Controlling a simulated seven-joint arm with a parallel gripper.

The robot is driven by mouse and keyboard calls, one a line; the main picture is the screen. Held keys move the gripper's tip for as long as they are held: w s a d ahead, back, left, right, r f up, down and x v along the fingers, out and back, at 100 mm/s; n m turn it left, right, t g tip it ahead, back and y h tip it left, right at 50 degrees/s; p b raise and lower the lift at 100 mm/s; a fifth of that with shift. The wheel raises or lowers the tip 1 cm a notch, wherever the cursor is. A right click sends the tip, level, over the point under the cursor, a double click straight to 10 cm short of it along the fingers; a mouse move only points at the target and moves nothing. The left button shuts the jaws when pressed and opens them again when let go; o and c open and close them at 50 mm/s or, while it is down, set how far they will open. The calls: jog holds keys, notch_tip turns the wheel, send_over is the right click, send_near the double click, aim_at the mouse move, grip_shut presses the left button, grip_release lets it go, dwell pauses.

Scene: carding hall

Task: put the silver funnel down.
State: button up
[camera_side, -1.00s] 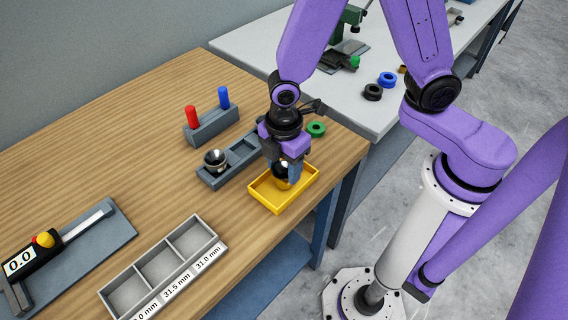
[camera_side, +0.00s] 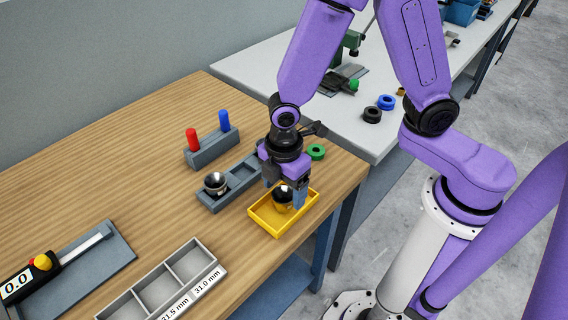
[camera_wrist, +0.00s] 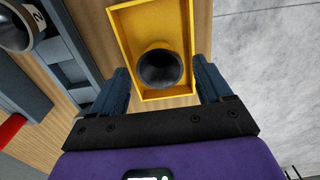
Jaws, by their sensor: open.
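A silver funnel (camera_side: 283,198) sits in the yellow tray (camera_side: 267,232) at the right edge of the wooden bench. In the wrist view the funnel (camera_wrist: 160,68) shows its dark round mouth, toward the near end of the yellow tray (camera_wrist: 125,50). My gripper (camera_side: 286,188) is open just above the tray, with its fingers on either side of the funnel. In the wrist view there is a gap between the funnel and each finger of my gripper (camera_wrist: 162,86). The funnel's lower part is hidden.
A second silver funnel (camera_side: 215,182) stands in a grey rack (camera_side: 208,201) left of the tray. A holder (camera_side: 211,150) with red and blue pegs is behind. A green ring (camera_side: 315,152) lies nearby. A three-compartment grey box (camera_side: 150,288) is in front, with a caliper (camera_side: 60,258) at left.

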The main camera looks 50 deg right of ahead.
notch_tip(320, 180, up, 12)
jog(key=shift+f, duration=0.25)
jog(key=s+d+r+m, duration=0.2)
jog(key=s+d+m, duration=0.3)
jog(key=s+d, duration=0.8)
jog(key=shift+s, duration=0.6)
jog(key=shift+d+r, duration=0.1)
dwell(0.7)
